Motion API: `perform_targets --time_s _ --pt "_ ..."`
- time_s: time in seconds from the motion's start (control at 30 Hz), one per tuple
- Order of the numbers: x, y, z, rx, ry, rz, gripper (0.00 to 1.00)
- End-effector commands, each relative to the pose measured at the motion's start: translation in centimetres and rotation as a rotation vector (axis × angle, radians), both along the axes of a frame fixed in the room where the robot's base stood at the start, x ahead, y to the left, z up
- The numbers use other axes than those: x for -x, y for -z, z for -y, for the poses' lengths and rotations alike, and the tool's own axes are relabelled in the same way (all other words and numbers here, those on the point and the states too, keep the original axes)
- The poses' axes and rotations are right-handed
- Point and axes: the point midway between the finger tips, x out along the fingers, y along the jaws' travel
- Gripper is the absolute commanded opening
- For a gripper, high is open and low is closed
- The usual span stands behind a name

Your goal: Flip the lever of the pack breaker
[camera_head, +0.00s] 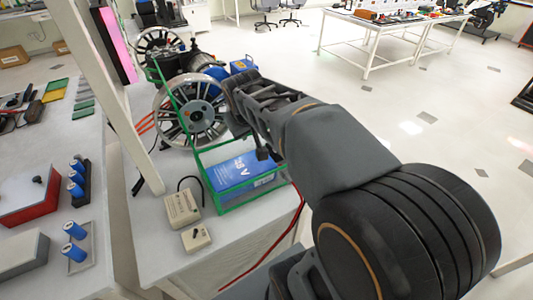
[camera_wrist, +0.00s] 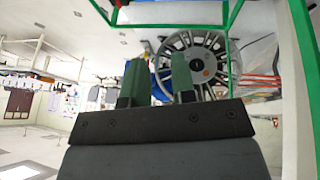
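The blue 48 V pack (camera_head: 240,172) sits inside a green frame (camera_head: 222,211) on the white bench. Beside it are a beige box (camera_head: 182,207) with a black cable and a smaller beige box (camera_head: 195,237) with a black knob. I cannot tell which part is the pack breaker, and no lever is clearly seen. My gripper (camera_head: 238,100) is above the frame's far side, near a spoked wheel (camera_head: 192,112). In the wrist view my gripper (camera_wrist: 158,82) has two fingers apart with nothing seen between them; the wheel (camera_wrist: 196,60) shows beyond.
A white post (camera_head: 118,105) rises left of the frame. A red cable (camera_head: 262,258) runs along the bench's right side. The left bench holds blue cells (camera_head: 74,231), a red box (camera_head: 28,200) and a grey box (camera_head: 20,252). Open floor lies to the right.

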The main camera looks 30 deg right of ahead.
Motion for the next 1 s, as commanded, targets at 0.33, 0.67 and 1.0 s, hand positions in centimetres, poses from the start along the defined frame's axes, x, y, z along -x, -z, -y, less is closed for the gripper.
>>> perform_targets --time_s 0.33,0.67,1.0 --pt "-9.2 11.3 9.9 0.182 0.012 -0.036 0.24" --pt "-11.7 14.7 13.8 0.231 0.017 -0.052 0.24" --pt "-13.9 20.0 16.5 0.231 0.019 -0.054 0.24"
